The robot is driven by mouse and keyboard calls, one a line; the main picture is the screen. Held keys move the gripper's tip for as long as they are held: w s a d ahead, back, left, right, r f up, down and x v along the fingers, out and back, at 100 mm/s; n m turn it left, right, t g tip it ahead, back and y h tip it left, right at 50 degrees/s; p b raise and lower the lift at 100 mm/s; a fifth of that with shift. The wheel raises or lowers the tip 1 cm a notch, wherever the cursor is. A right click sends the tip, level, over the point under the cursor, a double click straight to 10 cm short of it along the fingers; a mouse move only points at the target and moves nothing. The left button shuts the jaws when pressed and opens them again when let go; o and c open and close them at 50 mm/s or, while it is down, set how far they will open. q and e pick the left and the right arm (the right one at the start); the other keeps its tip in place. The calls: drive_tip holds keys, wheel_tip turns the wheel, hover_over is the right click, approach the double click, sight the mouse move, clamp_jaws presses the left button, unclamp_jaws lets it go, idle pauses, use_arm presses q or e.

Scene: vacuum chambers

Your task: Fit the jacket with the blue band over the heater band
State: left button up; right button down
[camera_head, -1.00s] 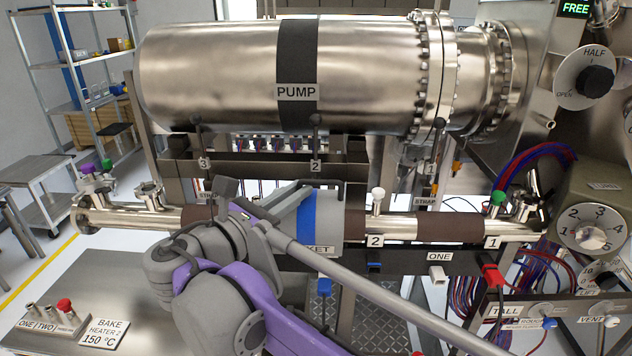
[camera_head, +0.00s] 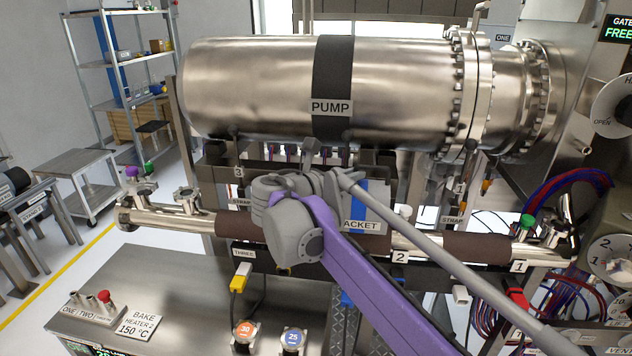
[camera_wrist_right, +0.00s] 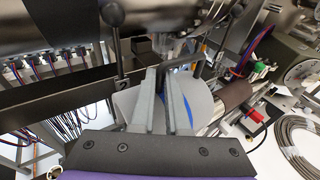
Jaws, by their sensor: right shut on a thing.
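The grey jacket (camera_head: 377,208), with a blue band (camera_head: 361,192) and a JACKET label, sits just above the pipe in the head view. My right gripper (camera_head: 332,186) is shut on it. In the right wrist view the closed fingers (camera_wrist_right: 168,95) stand against the pale grey jacket (camera_wrist_right: 200,105). A brown heater band (camera_head: 376,243) shows below the jacket's lower edge, left of label 2. My arm hides its left part, and I cannot tell whether the jacket touches it. My left gripper is not in view.
The large steel pump (camera_head: 250,90) lies close above the jacket, with black-knobbed levers beneath it. Another brown band (camera_head: 476,248) is on the pipe at right, and one (camera_head: 238,228) at left. A steel bench (camera_head: 180,280) stands in front at left.

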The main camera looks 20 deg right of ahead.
sight(347, 195)
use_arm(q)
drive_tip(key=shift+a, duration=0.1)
use_arm(e)
drive_tip(key=shift+w+d+f, duration=0.1)
drive_tip(key=shift+d, duration=0.15)
drive_tip(key=shift+f+b, duration=1.3)
drive_tip(key=shift+f, duration=0.95)
drive_tip(key=shift+f+b, duration=1.35)
drive_tip(key=shift+f, duration=0.95)
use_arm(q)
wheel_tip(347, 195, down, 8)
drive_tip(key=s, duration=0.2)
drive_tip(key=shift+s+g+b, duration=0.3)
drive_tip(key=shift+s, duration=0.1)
use_arm(e)
drive_tip(key=shift+f, duration=0.7)
drive_tip(key=c, duration=0.8)
unclamp_jaws()
drive_tip(key=shift+c, duration=0.2)
drive_tip(key=shift+a, duration=0.1)
